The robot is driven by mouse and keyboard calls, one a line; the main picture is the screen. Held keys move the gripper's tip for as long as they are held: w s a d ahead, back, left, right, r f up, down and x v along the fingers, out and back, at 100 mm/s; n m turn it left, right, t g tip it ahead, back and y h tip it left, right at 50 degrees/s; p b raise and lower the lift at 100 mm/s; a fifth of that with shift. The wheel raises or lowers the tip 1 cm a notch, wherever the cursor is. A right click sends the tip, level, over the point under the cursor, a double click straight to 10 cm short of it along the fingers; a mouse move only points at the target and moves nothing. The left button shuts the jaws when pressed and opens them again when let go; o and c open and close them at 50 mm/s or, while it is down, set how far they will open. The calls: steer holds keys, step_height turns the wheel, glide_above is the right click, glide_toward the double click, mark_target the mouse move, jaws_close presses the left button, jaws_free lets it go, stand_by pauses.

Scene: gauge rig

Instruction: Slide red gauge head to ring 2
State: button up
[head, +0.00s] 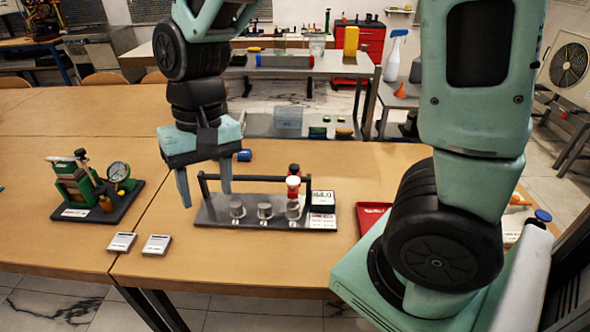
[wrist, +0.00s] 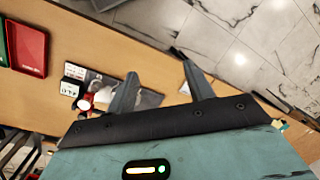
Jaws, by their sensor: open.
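The gauge rig is a grey base plate (head: 215,213) with a dark rail (head: 250,178) along its back. No ring numbers are readable. My gripper (head: 206,198) is open and empty, fingers down, near the rig's left end, apart from the head. The red head (wrist: 84,105) is at left there, partly unclear.
A display box (head: 322,198) stands at the rig's right end. A red tray (head: 372,213) is further right, partly behind my arm. A green dial-gauge stand (head: 75,185) and two small grey blocks (head: 157,244) are at left. The table front is mostly clear.

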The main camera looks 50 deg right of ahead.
steer(key=w+d+f+m+b, duration=0.1)
steer(key=w+d+f+m, duration=0.2)
steer(key=w+d+m, duration=0.85)
steer(key=m+h+b, duration=0.1)
steer(key=m+h, duration=0.1)
steer(key=m, duration=0.4)
glide_toward(294, 166)
steer(key=shift+n+t, duration=0.25)
steer(key=shift+t, duration=0.05)
steer(key=f, duration=0.3)
steer(key=f+p, duration=0.1)
steer(key=f, duration=0.4)
steer(key=shift+s+d+f+p, duration=0.1)
steer(key=shift+s+f+p, duration=0.15)
steer(key=shift+f+p, duration=0.05)
jaws_close()
steer(key=w+a+p, duration=0.1)
steer(key=w+a, duration=0.5)
steer(key=shift+w+p, duration=0.4)
jaws_free()
